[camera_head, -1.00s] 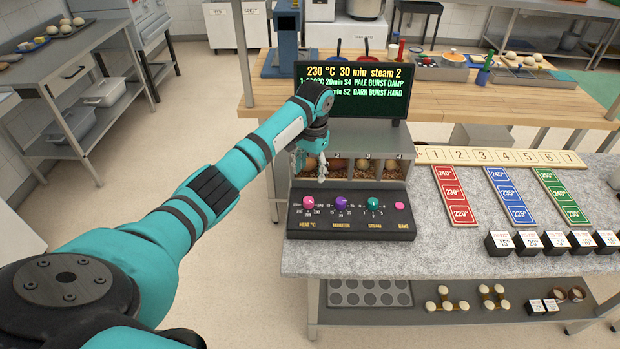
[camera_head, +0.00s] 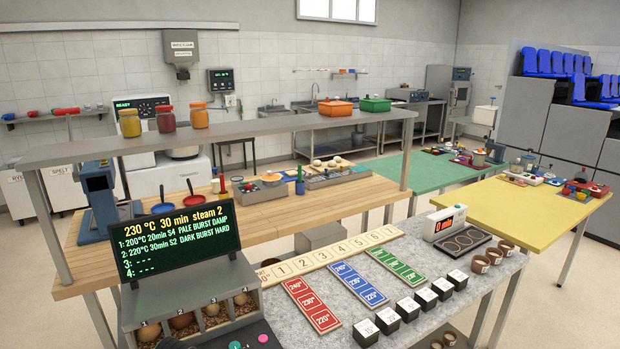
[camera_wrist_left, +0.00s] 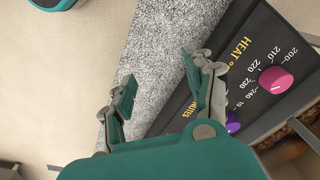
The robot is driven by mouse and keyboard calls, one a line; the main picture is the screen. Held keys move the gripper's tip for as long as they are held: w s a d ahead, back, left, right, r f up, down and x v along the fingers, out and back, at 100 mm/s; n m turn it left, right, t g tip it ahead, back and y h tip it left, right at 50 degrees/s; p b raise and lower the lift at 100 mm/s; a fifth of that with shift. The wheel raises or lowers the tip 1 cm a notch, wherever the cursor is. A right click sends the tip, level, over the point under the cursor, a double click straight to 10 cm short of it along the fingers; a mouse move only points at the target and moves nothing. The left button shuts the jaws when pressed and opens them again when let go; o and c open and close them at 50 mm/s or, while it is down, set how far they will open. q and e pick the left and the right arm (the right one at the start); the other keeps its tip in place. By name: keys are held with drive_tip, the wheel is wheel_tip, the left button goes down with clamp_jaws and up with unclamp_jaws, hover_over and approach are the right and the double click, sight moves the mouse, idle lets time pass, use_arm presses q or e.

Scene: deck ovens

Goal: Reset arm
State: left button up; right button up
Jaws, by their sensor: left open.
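My left gripper (camera_wrist_left: 160,95) shows in the left wrist view, its two fingers spread apart with nothing between them. It hangs over the edge of the grey speckled counter (camera_wrist_left: 155,60), beside the black control panel (camera_wrist_left: 215,75). The pink heat knob (camera_wrist_left: 275,80) is to the right of the fingers, and the purple minutes knob (camera_wrist_left: 232,122) is partly hidden behind the gripper. In the head view neither of my arms shows. The oven display (camera_head: 178,240) there reads 230 °C, 30 min, steam 2, with two result lines filled.
The counter holds a numbered wooden strip (camera_head: 330,257), red (camera_head: 311,305), blue (camera_head: 357,284) and green (camera_head: 394,265) temperature cards, and several black-and-white blocks (camera_head: 411,308). A wooden table (camera_head: 330,205) stands behind, with a yellow table (camera_head: 530,215) at right.

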use_arm(q)
drive_tip(key=s+d+f+t+h, duration=0.1)
drive_tip(key=s+d, duration=0.2)
drive_tip(key=s, duration=0.4)
drive_tip(key=s+d+f, duration=0.1)
drive_tip(key=s+d, duration=0.2)
drive_tip(key=s, duration=0.3)
drive_tip(key=s+a+r+n+t, duration=0.15)
drive_tip(key=s+r, duration=0.45)
drive_tip(key=s, duration=0.6)
wheel_tip(320, 180, down, 30)
drive_tip(key=s+f+g+b, duration=0.1)
drive_tip(key=s+b, duration=0.1)
drive_tip(key=b, duration=0.1)
drive_tip(key=s+a+f+g+b, duration=0.1)
drive_tip(key=s+a+f, duration=0.2)
drive_tip(key=s+f, duration=1.2)
drive_tip(key=shift+s+f+y+b, duration=0.35)
drive_tip(key=shift+s+f+y, duration=0.05)
drive_tip(key=shift+f, duration=0.35)
drive_tip(key=shift+m+g, duration=0.25)
